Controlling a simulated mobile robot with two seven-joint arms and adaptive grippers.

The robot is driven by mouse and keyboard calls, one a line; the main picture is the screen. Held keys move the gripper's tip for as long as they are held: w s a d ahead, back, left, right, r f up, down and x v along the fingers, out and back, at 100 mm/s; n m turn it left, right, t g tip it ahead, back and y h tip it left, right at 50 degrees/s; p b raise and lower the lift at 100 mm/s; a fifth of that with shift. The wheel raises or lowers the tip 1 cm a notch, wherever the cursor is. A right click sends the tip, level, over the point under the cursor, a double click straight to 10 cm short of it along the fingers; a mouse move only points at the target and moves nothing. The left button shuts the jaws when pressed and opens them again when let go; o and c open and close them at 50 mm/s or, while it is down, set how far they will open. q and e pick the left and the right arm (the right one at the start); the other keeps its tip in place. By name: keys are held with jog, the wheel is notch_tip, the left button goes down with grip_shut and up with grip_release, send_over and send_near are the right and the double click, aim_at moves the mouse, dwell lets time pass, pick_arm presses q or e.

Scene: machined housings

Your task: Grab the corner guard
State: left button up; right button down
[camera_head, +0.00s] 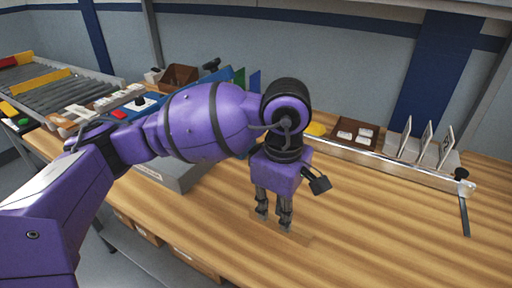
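My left arm reaches in from the left, and its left gripper (274,219) points down over the wooden table (390,235). Its two dark fingers are apart, with a gap between them, and I see nothing held in the gap. The fingertips are close to the tabletop; I cannot tell whether they touch it. A faint brownish patch shows on the wood around the fingertips; I cannot tell whether it is a flat part or a shadow. I cannot pick out the corner guard for sure. My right gripper is not in view.
A metal rail (390,168) with a black-handled clamp (463,200) runs along the table's back right. Behind it are a brown tray (371,131) and a rack of upright plates (425,150). A grey box (190,177) stands behind my arm. The front right tabletop is clear.

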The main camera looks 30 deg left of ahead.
pick_arm(q)
jog(key=f, duration=0.4)
jog(key=shift+w+d, duration=0.1)
jog(key=shift+w, duration=0.15)
jog(key=shift+f, duration=0.25)
jog(key=shift+c, duration=0.2)
grip_shut()
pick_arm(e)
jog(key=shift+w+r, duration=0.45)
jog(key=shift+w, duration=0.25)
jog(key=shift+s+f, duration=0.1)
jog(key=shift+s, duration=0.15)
